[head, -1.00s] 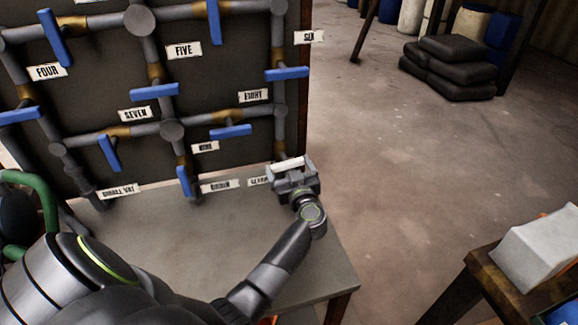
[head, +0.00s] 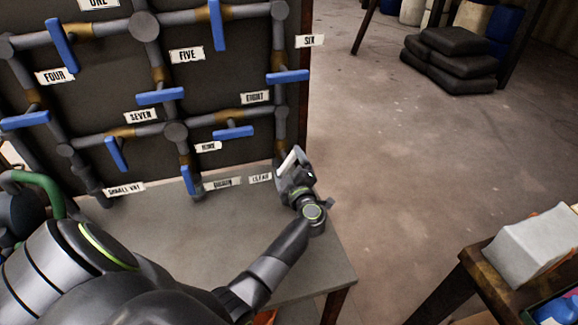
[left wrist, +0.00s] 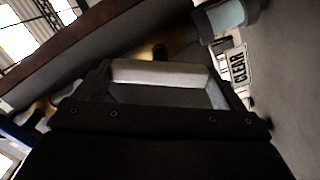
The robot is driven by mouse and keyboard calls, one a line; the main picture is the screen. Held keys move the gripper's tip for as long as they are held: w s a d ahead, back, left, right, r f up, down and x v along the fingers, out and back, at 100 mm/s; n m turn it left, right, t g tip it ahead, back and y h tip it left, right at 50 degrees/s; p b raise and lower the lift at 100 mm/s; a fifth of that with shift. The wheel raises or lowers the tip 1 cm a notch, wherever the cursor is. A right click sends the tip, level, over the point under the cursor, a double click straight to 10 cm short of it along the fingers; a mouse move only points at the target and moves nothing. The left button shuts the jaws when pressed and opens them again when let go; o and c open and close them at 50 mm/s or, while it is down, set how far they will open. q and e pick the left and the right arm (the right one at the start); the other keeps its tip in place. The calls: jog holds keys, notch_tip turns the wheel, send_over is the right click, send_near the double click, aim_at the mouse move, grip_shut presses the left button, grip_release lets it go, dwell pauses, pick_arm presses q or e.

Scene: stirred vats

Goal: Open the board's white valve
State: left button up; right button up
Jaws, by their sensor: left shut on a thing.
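The board's white valve handle (head: 290,161) sits on the lowest pipe at the board's right edge, beside the CLEAR label (head: 260,178). It is tilted, between level and upright. My left gripper (head: 292,170) is shut on this handle. In the left wrist view the white handle (left wrist: 160,73) lies between the dark fingers (left wrist: 160,92), and the CLEAR label (left wrist: 238,67) is to their right. The fingers hide part of the handle and its pipe. My right gripper is not in view.
The dark board (head: 100,85) carries grey pipes, several blue valve handles such as the one by SIX (head: 287,77), and labels. A grey table (head: 200,245) stands before it. A wooden table (head: 480,275) with a white box (head: 540,245) is at right. The floor between is clear.

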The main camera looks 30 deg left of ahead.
pick_arm(q)
jog(key=n, duration=0.3)
jog(key=shift+f, duration=0.1)
jog(key=shift+n+b, duration=0.5)
jog(key=shift+n, duration=1.3)
jog(key=o, duration=0.7)
jog(key=shift+d, duration=0.1)
